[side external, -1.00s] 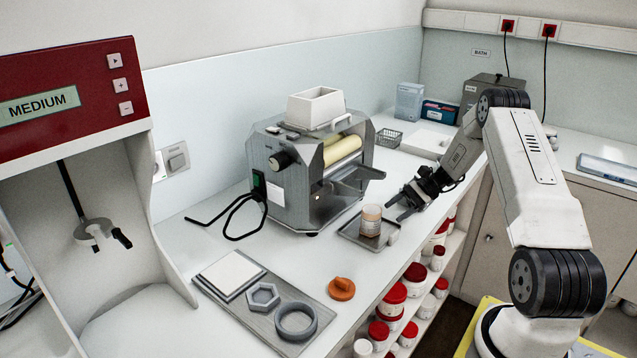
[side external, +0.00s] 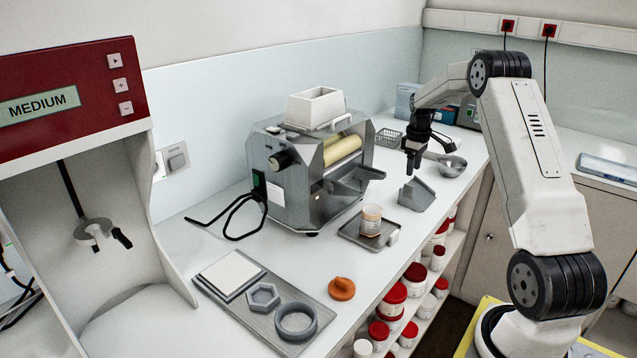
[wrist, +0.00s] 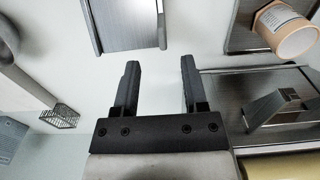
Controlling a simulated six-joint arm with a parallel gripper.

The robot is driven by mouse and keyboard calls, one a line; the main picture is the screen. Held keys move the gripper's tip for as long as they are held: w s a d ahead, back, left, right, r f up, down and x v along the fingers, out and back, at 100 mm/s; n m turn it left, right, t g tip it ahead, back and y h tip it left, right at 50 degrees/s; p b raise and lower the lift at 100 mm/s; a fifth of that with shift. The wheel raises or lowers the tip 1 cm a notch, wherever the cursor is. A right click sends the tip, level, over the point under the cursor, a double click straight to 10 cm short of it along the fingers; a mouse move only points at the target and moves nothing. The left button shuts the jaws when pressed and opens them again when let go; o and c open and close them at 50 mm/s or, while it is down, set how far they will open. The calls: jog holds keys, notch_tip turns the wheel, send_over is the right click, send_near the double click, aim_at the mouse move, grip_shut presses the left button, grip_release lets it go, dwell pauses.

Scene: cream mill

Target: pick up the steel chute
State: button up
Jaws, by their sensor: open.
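The steel chute (side external: 416,194) is a grey angular piece of sheet metal standing on the white counter, right of the mill. In the wrist view, a grey steel piece that looks like the chute (wrist: 128,24) lies at the top edge, beyond my fingertips and partly cut off. My gripper (side external: 413,173) points down just above and behind the chute in the side view, apart from it. In the wrist view its two black fingers (wrist: 160,66) are spread with nothing between them.
The roller mill (side external: 300,185) stands left of the chute, its steel apron (side external: 362,182) jutting toward it. A small tray (side external: 352,237) with a labelled jar (side external: 371,220) is in front. A metal bowl (side external: 451,165) and a wire basket (side external: 388,138) are behind.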

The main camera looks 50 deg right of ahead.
aim_at(409, 195)
jog(key=shift+a+f, duration=0.1)
jog(key=shift+f, duration=3.85)
grip_shut()
